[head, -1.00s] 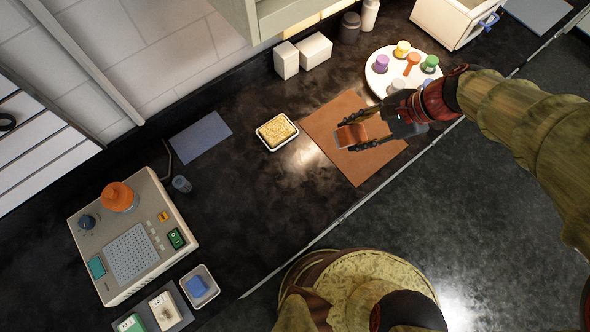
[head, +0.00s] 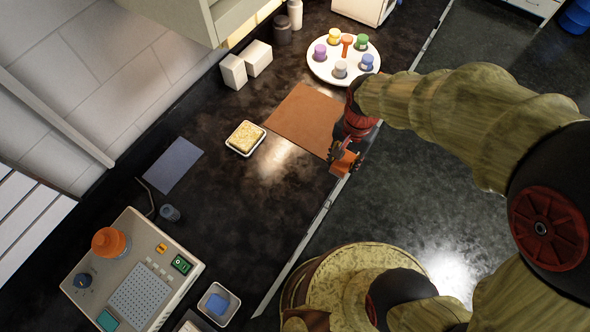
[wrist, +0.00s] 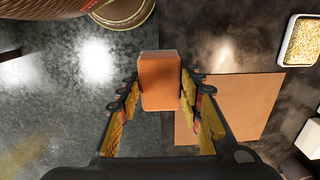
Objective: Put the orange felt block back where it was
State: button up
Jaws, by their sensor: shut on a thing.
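The orange felt block (wrist: 160,82) is held between the two fingers of my gripper (wrist: 158,100) in the wrist view. In the head view the block (head: 345,163) shows at the tip of my gripper (head: 343,155), over the counter's front edge. The gripper is shut on it. The block is up in the air near the lower right corner of the brown mat (head: 297,118). The mat also shows to the right of the block in the wrist view (wrist: 243,105). Nothing rests on the visible part of the mat.
A small dish with a yellow sponge-like slab (head: 247,136) stands left of the mat. A round white tray (head: 318,68) with several coloured jars stands behind it. A device with an orange-topped bottle (head: 110,242) and a small tray with a blue block (head: 217,304) are at lower left. A blue-grey mat (head: 173,164) lies flat.

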jog(key=w+a+f+b, duration=0.1)
jog(key=w+a+f, duration=0.25)
jog(key=a, duration=0.45)
send_over(296, 170)
jog(key=f, duration=0.3)
jog(key=d+f+b, duration=0.1)
jog(key=f, duration=0.1)
jog(key=shift+s+f, duration=0.1)
jog(key=shift+f, duration=0.15)
jog(key=shift+a+f, duration=0.35)
jog(key=shift+f, duration=0.05)
jog(key=shift+a+f+b, duration=0.1)
jog(key=shift+f+b, duration=0.25)
jog(key=shift+f, duration=1.25)
jog(key=shift+f, duration=0.1)
jog(key=o, duration=1)
